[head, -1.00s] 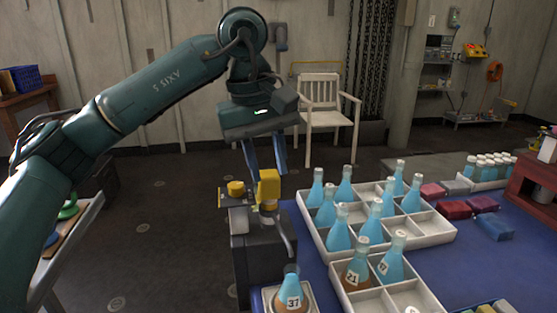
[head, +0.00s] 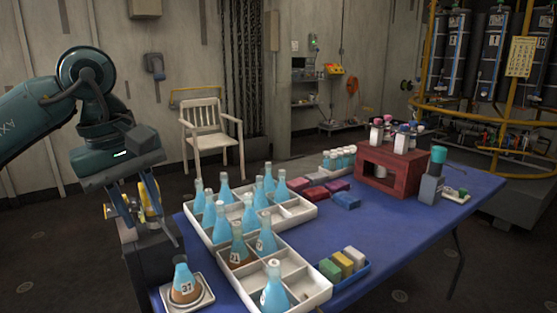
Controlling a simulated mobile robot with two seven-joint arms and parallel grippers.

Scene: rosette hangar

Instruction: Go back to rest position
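My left gripper (head: 136,208) hangs from the teal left arm at the left of the head view. Its two bluish fingers point down and stand apart, with nothing seen between them. It is in front of or just above a dark dispenser box (head: 150,262) with yellow fittings, which it partly hides; I cannot tell whether they touch. A flask marked 37 (head: 186,283), with blue above and brown below, stands upright on a small white square plate (head: 205,297) beside the box. My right gripper is out of view.
White divided trays (head: 318,289) with several blue flasks stand on the blue table (head: 400,232). Coloured blocks (head: 342,262), a red rack (head: 393,170) and a grey stand with a teal cup (head: 431,186) are farther right. A white chair (head: 207,128) stands behind.

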